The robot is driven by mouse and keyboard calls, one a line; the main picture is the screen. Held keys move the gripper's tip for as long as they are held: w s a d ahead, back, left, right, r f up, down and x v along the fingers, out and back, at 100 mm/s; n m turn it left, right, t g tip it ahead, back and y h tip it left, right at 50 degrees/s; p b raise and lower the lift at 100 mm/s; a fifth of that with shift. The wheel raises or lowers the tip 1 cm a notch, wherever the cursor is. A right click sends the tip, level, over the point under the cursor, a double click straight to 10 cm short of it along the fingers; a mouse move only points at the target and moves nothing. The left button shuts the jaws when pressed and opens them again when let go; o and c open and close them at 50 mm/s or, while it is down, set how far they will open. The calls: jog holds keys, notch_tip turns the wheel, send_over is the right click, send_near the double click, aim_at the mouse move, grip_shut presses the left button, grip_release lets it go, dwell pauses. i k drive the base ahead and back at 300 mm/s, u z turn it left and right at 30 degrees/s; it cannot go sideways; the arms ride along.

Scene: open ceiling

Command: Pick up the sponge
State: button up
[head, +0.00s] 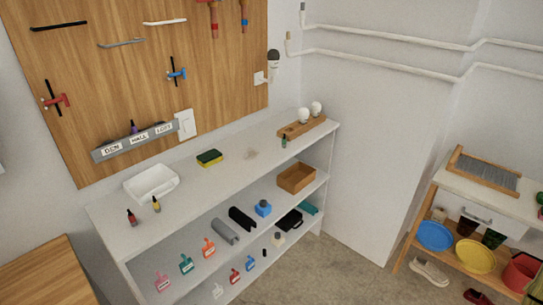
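The sponge (209,157) is a small block with a dark green top and a yellow lower part. In the head view it lies flat on the white top of the shelf unit (228,178), near the back by the wooden board. It stands apart from the things around it. My gripper is not in the head view.
On the same top, a white tray (151,184) and small bottles (156,204) stand left of the sponge. A small pale object (251,153) lies to its right, then a wooden holder (301,127) with white bulbs. The top's front middle is clear.

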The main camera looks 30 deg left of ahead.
aim_at(206, 161)
jog(key=z, duration=0.25)
jog(key=i, duration=1.4)
jog(key=u, duration=2.85)
